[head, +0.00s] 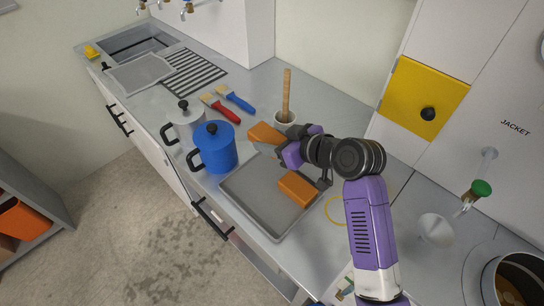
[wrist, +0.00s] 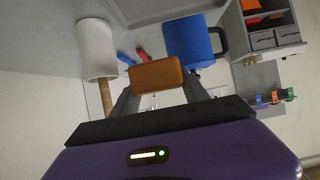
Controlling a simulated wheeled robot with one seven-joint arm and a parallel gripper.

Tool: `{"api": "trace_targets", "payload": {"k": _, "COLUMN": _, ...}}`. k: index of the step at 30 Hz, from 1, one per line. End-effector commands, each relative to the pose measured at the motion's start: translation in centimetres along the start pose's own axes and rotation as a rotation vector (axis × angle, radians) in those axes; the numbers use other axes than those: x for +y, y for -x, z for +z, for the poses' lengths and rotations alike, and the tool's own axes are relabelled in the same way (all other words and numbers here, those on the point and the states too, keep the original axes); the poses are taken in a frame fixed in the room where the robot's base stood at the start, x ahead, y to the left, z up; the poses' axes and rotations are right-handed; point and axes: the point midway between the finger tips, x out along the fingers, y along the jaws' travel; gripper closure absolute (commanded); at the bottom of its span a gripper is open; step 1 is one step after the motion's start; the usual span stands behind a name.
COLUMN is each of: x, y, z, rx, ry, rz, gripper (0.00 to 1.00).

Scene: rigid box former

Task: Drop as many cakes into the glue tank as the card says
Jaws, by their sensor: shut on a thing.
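My gripper (head: 278,143) is shut on an orange block-shaped cake (head: 263,133), held above the far end of a grey tray. The held cake (wrist: 156,74) also shows between the fingers in the wrist view. A second orange cake (head: 295,189) lies in the tray (head: 240,196), below my wrist. A round metal tank (head: 490,292) with brown contents stands at the bottom right in the head view, cut by the frame edge; it looks like the glue tank. A partly hidden printed sheet (head: 345,292) at the bottom may be the card; I cannot read it.
A blue pot (head: 217,150) and a grey pot (head: 186,126) stand left of the tray. Red (head: 222,108) and blue (head: 236,100) brushes lie behind them. A green-topped tap (head: 480,190) and funnel (head: 436,230) are at right.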

Motion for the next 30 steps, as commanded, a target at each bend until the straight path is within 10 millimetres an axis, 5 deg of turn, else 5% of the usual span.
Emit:
{"api": "trace_targets", "payload": {"k": 6, "x": 0.1, "y": 2.5, "z": -4.7, "rx": 0.004, "ry": 0.004, "rz": 0.002, "gripper": 1.0}}
{"api": "trace_targets", "payload": {"k": 12, "x": 0.0, "y": 3.7, "z": -6.9, "rx": 0.003, "ry": 0.001, "rz": 0.0, "gripper": 1.0}}
{"api": "trace_targets", "payload": {"k": 30, "x": 0.0, "y": 4.1, "z": -7.5, "rx": 0.001, "ry": -0.001, "rz": -0.001, "gripper": 1.0}}
